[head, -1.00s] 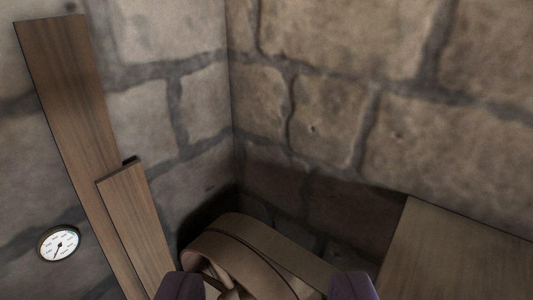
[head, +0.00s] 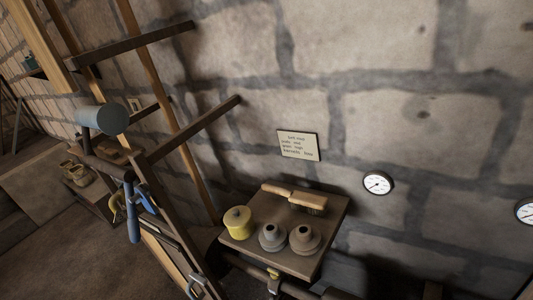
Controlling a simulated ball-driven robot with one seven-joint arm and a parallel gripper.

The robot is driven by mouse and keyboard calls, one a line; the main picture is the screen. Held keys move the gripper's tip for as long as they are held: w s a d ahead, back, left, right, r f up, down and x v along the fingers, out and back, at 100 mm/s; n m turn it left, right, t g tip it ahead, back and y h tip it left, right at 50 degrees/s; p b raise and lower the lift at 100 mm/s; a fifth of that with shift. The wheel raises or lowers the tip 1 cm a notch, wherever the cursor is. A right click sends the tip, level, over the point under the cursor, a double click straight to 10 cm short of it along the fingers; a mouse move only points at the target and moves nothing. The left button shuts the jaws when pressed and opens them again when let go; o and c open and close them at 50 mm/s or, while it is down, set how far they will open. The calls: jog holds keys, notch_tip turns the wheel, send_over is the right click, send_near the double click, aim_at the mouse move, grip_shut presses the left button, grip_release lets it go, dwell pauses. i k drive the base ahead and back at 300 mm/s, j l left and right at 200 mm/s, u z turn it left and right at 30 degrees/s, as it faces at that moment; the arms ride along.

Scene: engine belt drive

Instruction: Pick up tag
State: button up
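No loose tag can be told for sure. A pale card with dark lettering (head: 297,145) is fixed to the stone wall above a small wooden shelf (head: 332,222). A small yellowish piece (head: 273,274) sits on the pipe below the shelf's front edge; it is too small to tell whether it is a tag. My gripper does not show clearly in the current head view, and I cannot see anything held.
Round gauges (head: 377,183) hang to the right. A wooden frame (head: 180,124) with bars and hanging tools stands at left. Open floor (head: 85,245) shows lower left.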

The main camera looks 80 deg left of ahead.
aim_at(147, 202)
jog(key=u, duration=2.85)
